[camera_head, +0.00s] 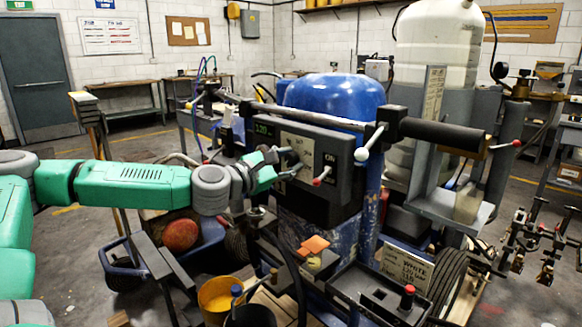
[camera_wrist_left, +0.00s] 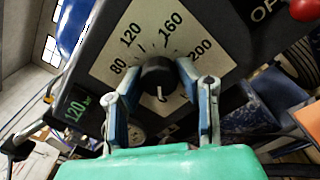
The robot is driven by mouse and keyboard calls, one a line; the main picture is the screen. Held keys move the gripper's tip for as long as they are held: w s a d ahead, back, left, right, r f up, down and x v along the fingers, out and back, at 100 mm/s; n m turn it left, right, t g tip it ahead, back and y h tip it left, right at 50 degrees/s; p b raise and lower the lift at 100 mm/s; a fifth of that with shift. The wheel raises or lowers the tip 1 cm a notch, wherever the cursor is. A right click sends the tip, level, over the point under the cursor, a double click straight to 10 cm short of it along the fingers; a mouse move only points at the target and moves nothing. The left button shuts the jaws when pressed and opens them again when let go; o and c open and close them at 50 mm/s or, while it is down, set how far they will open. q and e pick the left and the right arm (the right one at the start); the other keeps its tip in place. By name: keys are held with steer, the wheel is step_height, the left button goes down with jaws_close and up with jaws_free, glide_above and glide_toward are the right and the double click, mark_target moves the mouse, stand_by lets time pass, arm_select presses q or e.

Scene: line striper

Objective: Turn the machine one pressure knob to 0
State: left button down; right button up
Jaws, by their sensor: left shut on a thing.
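The black pressure knob (camera_wrist_left: 158,76) sits on a pale dial plate (camera_wrist_left: 115,62) marked 80, 120, 160 and 200. A white mark on the knob points down in the left wrist view. My left gripper (camera_wrist_left: 160,84) has its fingers on both sides of the knob and is shut on it. In the head view the left gripper (camera_head: 290,160) reaches the front of the dark control box (camera_head: 338,146) and mostly hides the knob. A green display (camera_wrist_left: 76,111) left of the dial reads 120. My right gripper is not in view.
A red-tipped switch lever (camera_head: 318,182) is just right of the gripper, below an ON label. A white-balled lever (camera_head: 362,154) and black handlebar grip (camera_head: 440,134) stick out further right. Yellow bucket (camera_head: 218,296) and black tray (camera_head: 385,295) are below.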

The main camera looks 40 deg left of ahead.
arm_select(q)
steer(key=shift+f+n, duration=0.3)
steer(key=shift+f, duration=0.05)
steer(key=c, duration=1.2)
jaws_free()
steer(key=shift+s+a+r, duration=0.1)
steer(key=shift+s+r, duration=0.05)
steer(key=shift+s, duration=0.1)
steer(key=s, duration=1.1)
steer(key=shift+s+a, duration=0.35)
steer(key=shift+a, duration=0.05)
